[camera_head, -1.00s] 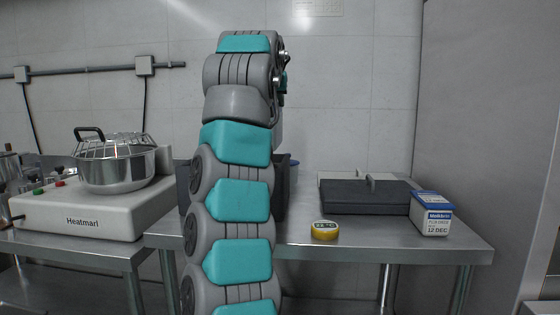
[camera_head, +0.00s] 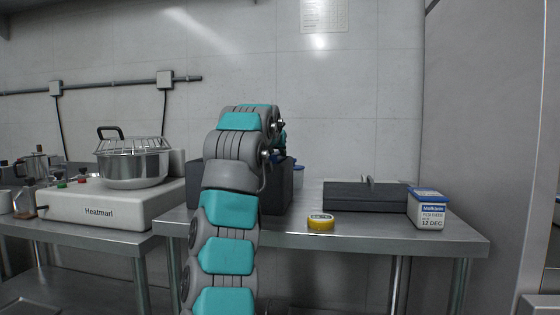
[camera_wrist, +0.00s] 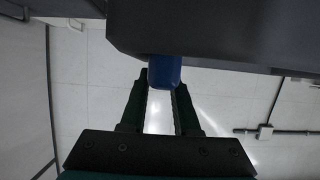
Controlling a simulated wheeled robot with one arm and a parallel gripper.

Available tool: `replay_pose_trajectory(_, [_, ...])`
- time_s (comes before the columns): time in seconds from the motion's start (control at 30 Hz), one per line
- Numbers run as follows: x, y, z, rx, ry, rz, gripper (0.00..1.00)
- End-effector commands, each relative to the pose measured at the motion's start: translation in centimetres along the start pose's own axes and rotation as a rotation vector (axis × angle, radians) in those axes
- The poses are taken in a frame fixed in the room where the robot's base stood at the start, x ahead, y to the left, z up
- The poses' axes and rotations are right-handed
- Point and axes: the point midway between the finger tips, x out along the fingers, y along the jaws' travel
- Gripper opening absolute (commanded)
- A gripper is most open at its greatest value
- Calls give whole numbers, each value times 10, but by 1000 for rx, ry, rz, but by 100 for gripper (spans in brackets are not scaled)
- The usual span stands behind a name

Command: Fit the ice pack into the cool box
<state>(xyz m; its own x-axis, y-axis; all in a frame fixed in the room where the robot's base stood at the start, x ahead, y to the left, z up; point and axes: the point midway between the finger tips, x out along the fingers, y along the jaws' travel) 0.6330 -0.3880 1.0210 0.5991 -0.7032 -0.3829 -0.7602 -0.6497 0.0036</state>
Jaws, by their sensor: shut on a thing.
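The cool box (camera_head: 277,188), a dark grey open-looking box, stands on the steel table, largely hidden behind my arm in the head view. In the wrist view a dark grey body, probably the cool box (camera_wrist: 220,30), fills the top. My gripper (camera_wrist: 164,84) shows only in the wrist view, shut on a blue block, which I take for the ice pack (camera_wrist: 164,70). The far end of the pack meets the dark edge there; I cannot tell whether it touches or passes behind it. The inside of the box is hidden.

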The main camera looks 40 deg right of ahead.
Motion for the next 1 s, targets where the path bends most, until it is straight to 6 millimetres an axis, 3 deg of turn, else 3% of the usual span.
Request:
replay_pose_trajectory(0.37, [1,0,4,2,3,0,0])
replay_pose_trajectory(0.4, [1,0,4,2,3,0,31])
replay_pose_trajectory(0.63, [1,0,3,2,2,0,57])
replay_pose_trajectory(1.0, [-1,0,-2,2,2,-1,60])
